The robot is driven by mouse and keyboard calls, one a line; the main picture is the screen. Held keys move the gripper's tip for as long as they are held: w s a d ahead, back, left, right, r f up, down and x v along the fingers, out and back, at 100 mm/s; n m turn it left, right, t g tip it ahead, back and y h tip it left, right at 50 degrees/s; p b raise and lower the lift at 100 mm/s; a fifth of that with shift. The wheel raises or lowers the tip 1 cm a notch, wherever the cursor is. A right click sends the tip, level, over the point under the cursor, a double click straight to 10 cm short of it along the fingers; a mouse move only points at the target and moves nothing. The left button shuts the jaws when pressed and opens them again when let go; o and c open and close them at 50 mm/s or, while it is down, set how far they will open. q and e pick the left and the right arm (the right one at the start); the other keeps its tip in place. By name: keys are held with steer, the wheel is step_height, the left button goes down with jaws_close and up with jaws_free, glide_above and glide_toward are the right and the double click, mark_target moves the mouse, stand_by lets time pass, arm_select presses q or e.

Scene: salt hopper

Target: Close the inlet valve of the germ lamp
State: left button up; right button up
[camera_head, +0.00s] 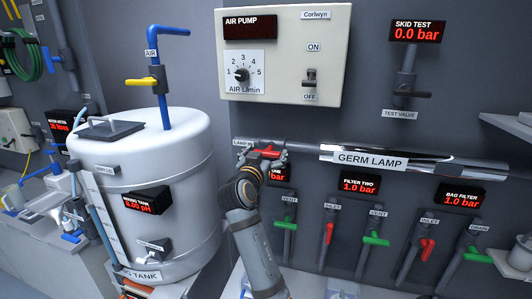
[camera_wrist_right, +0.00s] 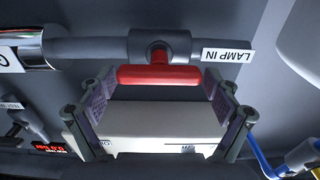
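The germ lamp (camera_head: 420,165) is a shiny horizontal tube on the wall with a GERM LAMP label. Its inlet valve has a red handle (camera_head: 268,152) at the tube's left end, beside the LAMP IN label (camera_head: 242,142). In the right wrist view the red handle (camera_wrist_right: 158,75) lies along the pipe, below the grey valve body (camera_wrist_right: 160,46) in that upside-down picture. My right gripper (camera_head: 265,156) is at the valve. Its fingers (camera_wrist_right: 165,100) are spread wide, one towards each end of the handle, with a gap on both sides. My left gripper is not in view.
The air pump box (camera_head: 282,100) is above the valve; a white tank (camera_head: 145,180) stands to the left. Below are filter displays (camera_head: 360,187) and green and red valve handles (camera_head: 375,240). A test valve (camera_head: 405,90) is at upper right.

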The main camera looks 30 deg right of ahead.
steer(key=shift+w+d, duration=0.1)
steer(key=shift+c, duration=1.2)
steer(key=shift+d+f, duration=0.15)
steer(key=c, duration=0.4)
steer(key=shift+c, duration=0.2)
steer(key=m+b, duration=0.2)
steer(key=b, duration=0.1)
steer(key=f+m+b, duration=0.1)
steer(key=b, duration=0.3)
steer(key=shift+m+b, duration=0.3)
steer(key=shift+m, duration=0.1)
steer(key=m+b, duration=0.8)
steer(key=b, duration=0.2)
steer(key=shift+r, duration=0.2)
steer(key=m+b, duration=0.3)
steer(key=shift+r+m, duration=0.15)
steer(key=shift+m, duration=0.25)
arm_select(q)
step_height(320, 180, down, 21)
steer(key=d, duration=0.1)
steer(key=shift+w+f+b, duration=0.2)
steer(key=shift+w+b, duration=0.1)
steer(key=shift+b, duration=0.15)
arm_select(e)
steer(key=shift+r+m, duration=0.15)
steer(key=shift+m, duration=0.65)
steer(key=shift+d+r, duration=0.1)
